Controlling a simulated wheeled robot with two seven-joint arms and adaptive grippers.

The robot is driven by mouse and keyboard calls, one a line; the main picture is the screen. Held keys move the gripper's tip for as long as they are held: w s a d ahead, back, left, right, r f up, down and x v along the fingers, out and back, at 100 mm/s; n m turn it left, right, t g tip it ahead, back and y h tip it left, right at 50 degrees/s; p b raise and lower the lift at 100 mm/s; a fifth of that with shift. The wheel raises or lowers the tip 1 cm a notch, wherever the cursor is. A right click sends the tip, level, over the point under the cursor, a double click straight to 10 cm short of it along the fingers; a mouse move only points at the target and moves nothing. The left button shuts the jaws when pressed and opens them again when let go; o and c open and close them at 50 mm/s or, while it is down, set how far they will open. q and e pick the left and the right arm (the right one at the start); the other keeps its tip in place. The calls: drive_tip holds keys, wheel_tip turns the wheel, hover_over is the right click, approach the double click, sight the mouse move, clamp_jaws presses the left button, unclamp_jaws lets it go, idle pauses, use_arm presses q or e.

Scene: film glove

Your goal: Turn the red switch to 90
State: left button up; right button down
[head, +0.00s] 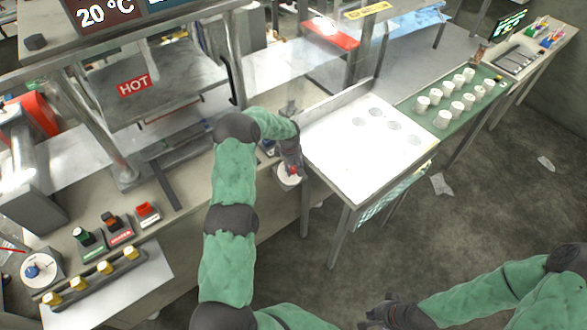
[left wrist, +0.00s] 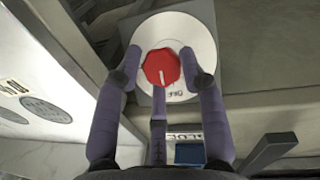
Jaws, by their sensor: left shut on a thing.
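The red switch (left wrist: 161,67) is a faceted knob with a white line on a round white dial plate (left wrist: 204,38). In the left wrist view its line points down, toward the upside-down word OFF. In the head view the red switch (head: 293,170) shows small at the counter's front, partly hidden by my left gripper (head: 288,168). My left gripper (left wrist: 161,62) is shut on the switch, with purple fingers at its left and right and a third below it. No 90 mark is readable. My right gripper (head: 378,318) hangs at the bottom, away from the counter; its fingers are unclear.
A white-topped table (head: 340,150) stands right beside the switch. Beyond it, a green mat (head: 415,105) holds several white cups. At left are a blue knob on a dial (head: 33,271), several yellow-capped pieces (head: 103,267) and coloured rocker switches (head: 115,228). Floor at right is mostly clear.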

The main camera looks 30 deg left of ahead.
use_arm(q)
drive_tip(key=shift+s+d+f, duration=0.2)
drive_tip(key=shift+d+f, duration=0.05)
drive_tip(key=shift+f+m+g+b, duration=0.2)
drive_tip(key=shift+m+g+b, duration=0.3)
drive_tip(key=shift+m+b, duration=0.25)
drive_tip(key=shift+d+m+g+b, duration=0.1)
drive_tip(key=shift+m+g+b, duration=0.3)
drive_tip(key=shift+m+b, duration=0.25)
drive_tip(key=m+g+y+b, duration=0.1)
drive_tip(key=m, duration=0.1)
drive_tip(key=m+g+b, duration=0.1)
drive_tip(key=m+b, duration=0.1)
drive_tip(key=shift+w+d+f+m+y, duration=0.1)
drive_tip(key=shift+d+f+m+y, duration=0.05)
drive_tip(key=shift+m+y, duration=0.2)
drive_tip(key=m+y+b, duration=0.1)
drive_tip(key=m, duration=0.1)
drive_tip(key=m+g+y+b, duration=0.1)
drive_tip(key=m, duration=0.2)
drive_tip(key=shift+d+y+b, duration=0.1)
drive_tip(key=shift+y+b, duration=0.15)
drive_tip(key=shift+b, duration=0.15)
drive_tip(key=shift+m+g+y+b, duration=0.4)
drive_tip(key=shift+m+y, duration=0.6)
drive_tip(key=shift+m, duration=0.75)
